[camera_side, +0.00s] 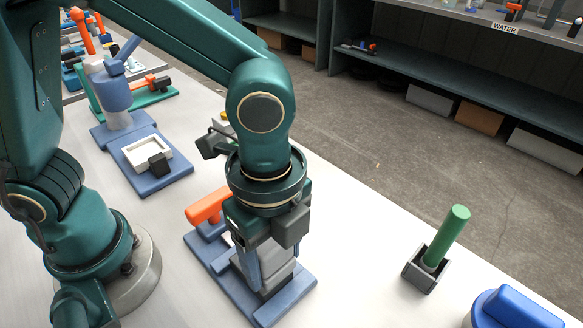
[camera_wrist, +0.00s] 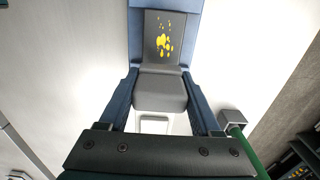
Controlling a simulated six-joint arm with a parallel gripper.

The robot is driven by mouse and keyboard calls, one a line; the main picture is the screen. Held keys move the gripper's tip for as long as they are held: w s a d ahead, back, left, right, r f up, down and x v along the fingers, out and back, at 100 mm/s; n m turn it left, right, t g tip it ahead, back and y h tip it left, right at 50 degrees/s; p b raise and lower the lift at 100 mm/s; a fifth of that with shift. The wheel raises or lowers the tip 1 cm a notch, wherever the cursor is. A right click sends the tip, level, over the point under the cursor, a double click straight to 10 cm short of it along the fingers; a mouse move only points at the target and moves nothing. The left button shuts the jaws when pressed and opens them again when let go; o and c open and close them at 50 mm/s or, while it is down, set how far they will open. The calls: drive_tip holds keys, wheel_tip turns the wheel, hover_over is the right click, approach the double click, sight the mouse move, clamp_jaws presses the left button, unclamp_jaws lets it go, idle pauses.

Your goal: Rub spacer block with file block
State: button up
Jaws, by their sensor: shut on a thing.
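My gripper (camera_side: 266,268) points down over a blue base plate (camera_side: 216,262) on the bench. In the wrist view its two blue fingers (camera_wrist: 160,80) are shut on a grey block (camera_wrist: 160,94), which I take to be the file block. Just beyond it in that view lies a dark grey flat surface with yellow spots (camera_wrist: 165,38), which looks like the spacer block, on the blue base (camera_wrist: 137,35). The held block meets or overlaps its near edge; I cannot tell whether they touch. In the side view the fingers hide most of both blocks.
An orange-handled clamp (camera_side: 207,206) sits at the base plate's left. A green rod (camera_side: 447,236) leans in a grey holder (camera_side: 421,273) to the right. A blue object (camera_side: 512,310) is at the lower right. A blue stand with a white tray (camera_side: 146,150) is behind.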

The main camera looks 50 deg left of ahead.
sight(273, 242)
wheel_tip(273, 242, down, 2)
drive_tip(key=shift+f, duration=0.1)
drive_tip(key=shift+a+f, duration=0.1)
drive_tip(key=shift+a, duration=0.15)
drive_tip(key=shift+c, duration=0.6)
drive_tip(key=shift+a+f, duration=0.1)
drive_tip(key=shift+a, duration=0.65)
drive_tip(key=shift+c, duration=0.7)
drive_tip(key=shift+a+f, duration=0.1)
drive_tip(key=shift+a, duration=2.2)
drive_tip(key=shift+d, duration=3.4)
drive_tip(key=shift+a+r, duration=0.1)
drive_tip(key=shift+r, duration=4.1)
